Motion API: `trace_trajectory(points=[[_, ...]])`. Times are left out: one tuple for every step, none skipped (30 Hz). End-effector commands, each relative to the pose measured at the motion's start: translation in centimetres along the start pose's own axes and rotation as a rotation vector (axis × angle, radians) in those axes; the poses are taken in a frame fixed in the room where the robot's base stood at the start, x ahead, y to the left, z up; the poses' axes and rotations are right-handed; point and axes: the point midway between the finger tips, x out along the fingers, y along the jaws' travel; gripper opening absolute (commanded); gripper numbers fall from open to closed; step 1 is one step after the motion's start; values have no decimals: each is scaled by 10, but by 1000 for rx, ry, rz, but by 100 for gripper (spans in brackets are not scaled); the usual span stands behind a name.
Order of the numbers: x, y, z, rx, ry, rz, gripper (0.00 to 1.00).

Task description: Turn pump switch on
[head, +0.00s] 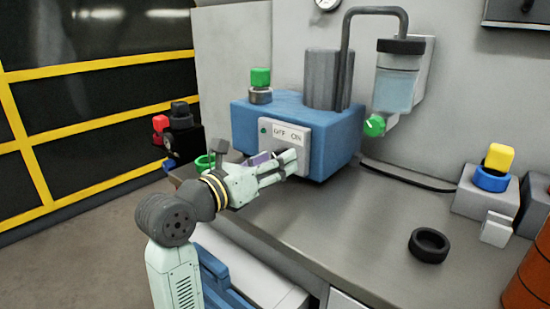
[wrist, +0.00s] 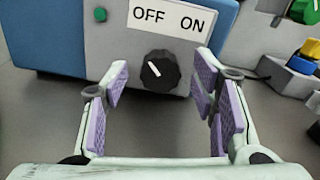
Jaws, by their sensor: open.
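The pump is a blue box (head: 245,125) with a grey front panel and an "OFF ON" label (head: 287,134), also large in the wrist view (wrist: 168,18). The pump switch is a black round knob (wrist: 160,71) below the label. Its white pointer line tilts up and left, toward OFF. My gripper (head: 290,162) is at the panel, and its fingers hide the knob in the head view. In the wrist view my gripper (wrist: 162,80) is open, with one purple-padded finger on each side of the knob and gaps between pads and knob.
A green indicator (wrist: 100,14) is on the panel's left. A green-capped fitting (head: 260,80) and a grey cylinder (head: 328,80) stand on the pump. A clear reservoir (head: 396,85) hangs at the wall.

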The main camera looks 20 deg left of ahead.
Motion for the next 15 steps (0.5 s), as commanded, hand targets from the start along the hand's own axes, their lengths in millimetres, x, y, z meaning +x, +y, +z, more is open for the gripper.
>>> trace_trajectory(points=[[4, 0, 0, 0, 1, -1, 53], [6, 0, 0, 0, 0, 0, 53], [7, 0, 0, 1, 0, 1, 53], [8, 0, 0, 1, 0, 1, 53], [8, 0, 0, 1, 0, 1, 53], [9, 0, 0, 1, 0, 1, 53], [9, 0, 0, 1, 0, 1, 53], [9, 0, 0, 1, 0, 1, 53], [9, 0, 0, 1, 0, 1, 53], [9, 0, 0, 1, 0, 1, 53], [9, 0, 0, 1, 0, 1, 53], [9, 0, 0, 1, 0, 1, 52], [9, 0, 0, 1, 0, 1, 50], [9, 0, 0, 1, 0, 1, 48], [8, 0, 0, 1, 0, 1, 45]])
